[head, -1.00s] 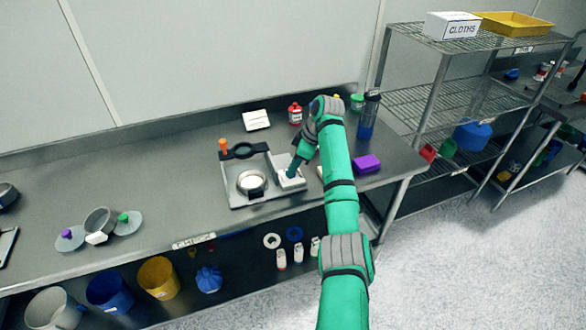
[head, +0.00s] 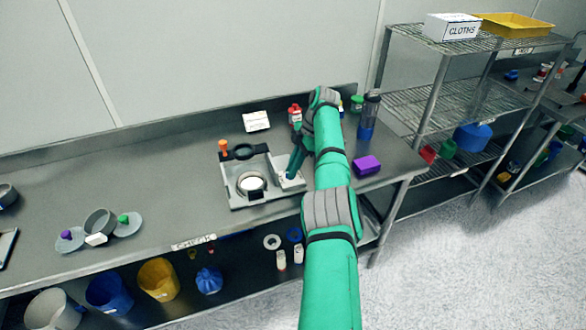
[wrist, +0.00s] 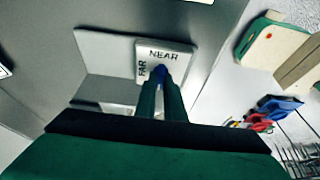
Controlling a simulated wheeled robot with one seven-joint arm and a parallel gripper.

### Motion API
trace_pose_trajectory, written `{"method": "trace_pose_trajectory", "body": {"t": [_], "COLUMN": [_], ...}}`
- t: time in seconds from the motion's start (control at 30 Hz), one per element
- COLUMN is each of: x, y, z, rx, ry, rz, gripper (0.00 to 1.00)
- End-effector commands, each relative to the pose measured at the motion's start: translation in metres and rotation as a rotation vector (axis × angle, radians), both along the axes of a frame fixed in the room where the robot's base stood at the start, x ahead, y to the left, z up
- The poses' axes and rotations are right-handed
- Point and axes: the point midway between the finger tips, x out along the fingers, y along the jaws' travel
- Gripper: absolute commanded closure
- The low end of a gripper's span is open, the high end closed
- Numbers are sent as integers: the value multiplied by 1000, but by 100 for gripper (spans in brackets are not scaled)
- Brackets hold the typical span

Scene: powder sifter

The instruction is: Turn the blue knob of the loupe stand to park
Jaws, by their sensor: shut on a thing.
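The loupe stand (head: 236,200) is a grey base on the bench, with a black loupe ring (head: 243,152) on an orange-topped post and a round dish (head: 251,185) below it. At its right is a white dial block (wrist: 178,54) marked NEAR along one side and FAR along another. The blue knob (wrist: 160,70) sits on this block and is mostly covered by my fingers. My gripper (wrist: 160,86) points down at the block and is shut on the knob. In the head view my gripper (head: 291,172) is over the block. No park mark is readable.
A purple block (head: 367,165) and a blue bottle (head: 367,118) stand to the right of my arm. A red bottle (head: 295,113) and a white card (head: 256,121) are behind the stand. Sieve parts (head: 100,222) lie left; the bench between is clear.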

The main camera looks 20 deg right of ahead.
Motion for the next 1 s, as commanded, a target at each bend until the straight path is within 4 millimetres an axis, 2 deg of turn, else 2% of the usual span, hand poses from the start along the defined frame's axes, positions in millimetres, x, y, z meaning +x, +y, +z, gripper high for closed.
{"method": "trace_pose_trajectory", "body": {"t": [0.53, 0.57, 0.6, 0.63, 1.0], "x": [1, 1, 1, 1, 1], "y": [0, 0, 0, -1, -1], "z": [1, 1, 1, 1, 4], "rx": [-1, 0, 0, 0, -1], "ry": [-3, -3, -3, -3, -2], "rz": [16, 16, 15, 15, 15], "gripper": [100, 86, 76, 72, 72]}}
